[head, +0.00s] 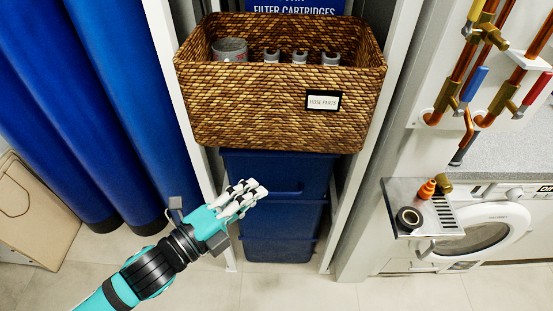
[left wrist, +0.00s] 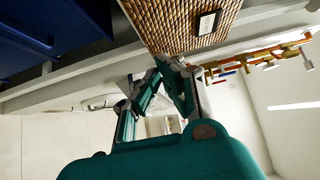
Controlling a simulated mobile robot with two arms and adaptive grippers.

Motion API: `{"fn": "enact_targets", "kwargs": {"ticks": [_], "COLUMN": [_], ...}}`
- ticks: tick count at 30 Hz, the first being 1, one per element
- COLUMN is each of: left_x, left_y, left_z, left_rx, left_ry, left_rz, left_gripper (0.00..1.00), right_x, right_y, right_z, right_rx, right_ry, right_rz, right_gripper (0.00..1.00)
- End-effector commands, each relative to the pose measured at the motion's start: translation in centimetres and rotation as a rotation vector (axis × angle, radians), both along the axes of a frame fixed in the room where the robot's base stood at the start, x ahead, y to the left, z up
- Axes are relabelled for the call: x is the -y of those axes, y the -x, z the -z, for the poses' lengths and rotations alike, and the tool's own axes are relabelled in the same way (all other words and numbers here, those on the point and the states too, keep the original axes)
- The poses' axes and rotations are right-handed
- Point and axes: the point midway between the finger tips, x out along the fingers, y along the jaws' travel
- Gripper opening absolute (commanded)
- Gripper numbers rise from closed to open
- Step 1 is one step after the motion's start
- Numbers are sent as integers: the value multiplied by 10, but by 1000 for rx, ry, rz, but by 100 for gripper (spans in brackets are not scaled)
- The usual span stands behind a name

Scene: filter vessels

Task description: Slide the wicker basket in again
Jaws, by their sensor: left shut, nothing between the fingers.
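The brown wicker basket (head: 250,118) sticks out of the tall shelf unit in the head view, above the blue bins. It holds a grey tin (head: 230,49) and several grey cylindrical parts (head: 300,56). A small label is on its front. My left gripper (head: 258,190) is shut and empty, below the basket's front and in front of the blue bins. My right gripper is in neither view.
Blue bins (head: 275,165) are stacked under the basket between white shelf uprights (head: 358,175). Tall blue cylinders (head: 90,110) stand at the left.

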Motion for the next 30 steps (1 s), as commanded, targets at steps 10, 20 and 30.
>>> {"fn": "enact_targets", "kwargs": {"ticks": [10, 20, 30], "left_x": [42, 67, 67], "left_y": [-44, -94, -110], "left_z": [-5, -4, -1], "left_rx": [1, 1, -2], "left_ry": [4, -1, 2], "left_rz": [-1, -3, -1], "left_gripper": [0, 0, 0], "right_x": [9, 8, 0], "right_y": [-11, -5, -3], "right_z": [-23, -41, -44], "right_rx": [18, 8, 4], "right_ry": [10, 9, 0], "right_rz": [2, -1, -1], "right_gripper": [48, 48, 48]}}
